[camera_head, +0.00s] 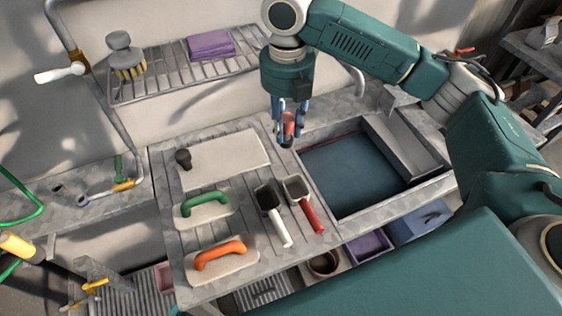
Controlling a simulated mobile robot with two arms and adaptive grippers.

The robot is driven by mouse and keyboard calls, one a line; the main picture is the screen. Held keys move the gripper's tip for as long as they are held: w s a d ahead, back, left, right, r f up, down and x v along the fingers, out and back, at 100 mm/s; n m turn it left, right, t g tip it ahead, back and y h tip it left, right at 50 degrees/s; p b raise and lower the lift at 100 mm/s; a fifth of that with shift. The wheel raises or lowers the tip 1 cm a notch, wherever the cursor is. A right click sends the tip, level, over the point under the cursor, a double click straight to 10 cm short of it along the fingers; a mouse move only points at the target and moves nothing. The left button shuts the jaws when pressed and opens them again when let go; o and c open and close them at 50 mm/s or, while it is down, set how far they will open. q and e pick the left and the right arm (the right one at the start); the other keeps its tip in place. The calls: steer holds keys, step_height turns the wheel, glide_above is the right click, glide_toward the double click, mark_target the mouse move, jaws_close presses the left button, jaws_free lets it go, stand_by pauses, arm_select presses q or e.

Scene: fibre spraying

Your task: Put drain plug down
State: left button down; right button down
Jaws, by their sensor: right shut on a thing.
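My right gripper (289,130) points down over the back of the slatted drainboard, near the left rim of the sink. It is shut on a small reddish thing with a dark lower end, which looks like the drain plug (288,122). The gripper's fingers partly hide it. The plug's lower end is close to the board's surface; I cannot tell whether it touches. The sink basin (350,178) holds dark bluish water or has a dark floor. My left gripper is out of view.
A pale board with a dark knob (183,158), a green-handled float (205,204), an orange-handled float (220,257) and two scrapers (270,208) lie on the drainboard (160,180). A wire shelf (170,85) holds a brush (124,58) and purple cloth (210,45). Bins stand below.

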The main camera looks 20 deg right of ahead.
steer(key=shift+f+p, duration=0.9)
steer(key=shift+f, duration=5.7)
steer(key=shift+f, duration=0.1)
steer(key=c, duration=1.4)
jaws_free()
step_height(320, 180, up, 11)
steer(key=shift+b, duration=1.25)
steer(key=shift+r, duration=0.65)
